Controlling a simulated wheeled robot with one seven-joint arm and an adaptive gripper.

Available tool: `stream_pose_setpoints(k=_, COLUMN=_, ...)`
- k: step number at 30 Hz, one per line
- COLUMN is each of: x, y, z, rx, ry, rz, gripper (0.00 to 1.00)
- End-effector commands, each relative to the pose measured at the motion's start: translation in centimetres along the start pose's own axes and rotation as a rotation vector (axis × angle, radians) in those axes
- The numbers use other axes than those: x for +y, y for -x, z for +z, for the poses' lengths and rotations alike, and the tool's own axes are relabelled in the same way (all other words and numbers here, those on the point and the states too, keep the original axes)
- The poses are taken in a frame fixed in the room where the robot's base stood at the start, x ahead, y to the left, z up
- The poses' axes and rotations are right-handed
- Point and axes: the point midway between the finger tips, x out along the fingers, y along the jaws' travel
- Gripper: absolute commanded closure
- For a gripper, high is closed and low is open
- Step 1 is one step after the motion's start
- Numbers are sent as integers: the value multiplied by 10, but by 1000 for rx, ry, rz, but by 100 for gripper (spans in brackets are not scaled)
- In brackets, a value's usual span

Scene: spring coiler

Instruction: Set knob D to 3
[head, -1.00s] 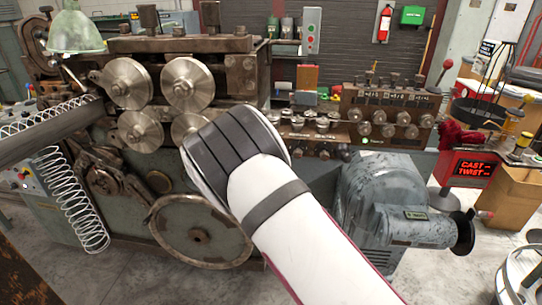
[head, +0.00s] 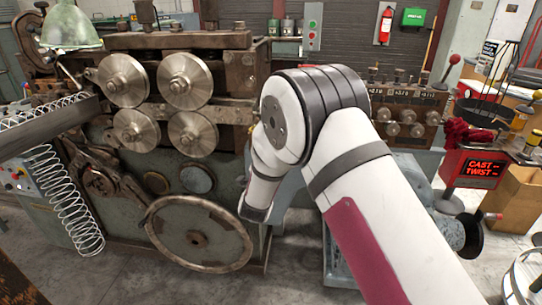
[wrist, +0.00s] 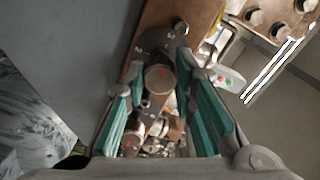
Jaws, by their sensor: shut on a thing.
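More metal knobs (wrist: 152,130) show further down between the fingers. In the head view my arm hides the gripper and the held knob. Several other knobs (head: 405,115) show on the brown panel at the right of the arm.
The coiling machine with its steel rollers (head: 185,80) and large wheel (head: 198,235) stands left of my arm. A grey motor (head: 425,195) is partly behind the arm. A red CAST/TWIST display (head: 474,168) and a cardboard box (head: 520,195) stand at the right.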

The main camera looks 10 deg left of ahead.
Motion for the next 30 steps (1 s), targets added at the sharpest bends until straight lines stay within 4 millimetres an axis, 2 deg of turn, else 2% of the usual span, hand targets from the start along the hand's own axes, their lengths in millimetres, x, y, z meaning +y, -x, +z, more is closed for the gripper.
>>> stream_pose_setpoints(k=12, x=0, y=-1, z=0, rx=1, ry=-200, rz=-1, gripper=100)
stream_pose_setpoints(k=29, x=0, y=0, z=0, rx=0, ry=-231, rz=0, gripper=100)
stream_pose_setpoints(k=30, x=0, y=0, z=0, rx=0, ry=-230, rz=0, gripper=74)
